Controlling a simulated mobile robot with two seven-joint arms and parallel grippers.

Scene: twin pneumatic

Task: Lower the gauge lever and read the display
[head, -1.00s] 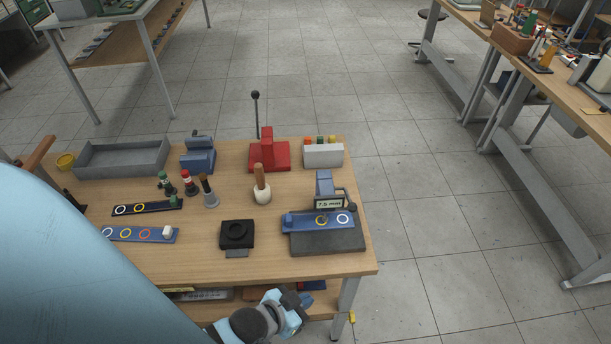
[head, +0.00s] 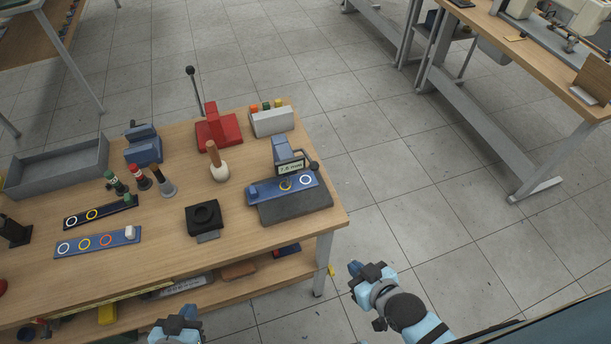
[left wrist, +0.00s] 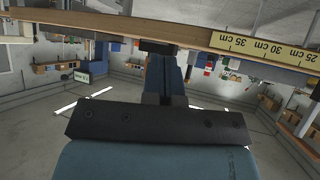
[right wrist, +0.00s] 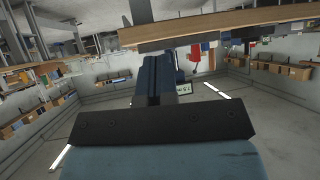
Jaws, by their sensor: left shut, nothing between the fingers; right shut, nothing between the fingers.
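The gauge (head: 283,152) stands at the right end of the table on a dark grey base (head: 300,209). Its small display (head: 291,168) faces me and shows a reading in mm; the digits are too small to read surely. Its dark lever ends in a black knob (head: 314,166) right of the display. A blue strip (head: 265,192) with coloured rings lies across the base under the gauge head. My left gripper (head: 178,323) is shut and empty in front of the table's near edge. My right gripper (head: 364,273) is shut and empty, off the table's near right corner.
A black block (head: 203,217) with a round recess sits left of the gauge. A wooden-handled tool (head: 217,163), red lever press (head: 214,129), grey box (head: 271,121) and grey tray (head: 60,168) stand further back. A second ringed strip (head: 75,244) lies left.

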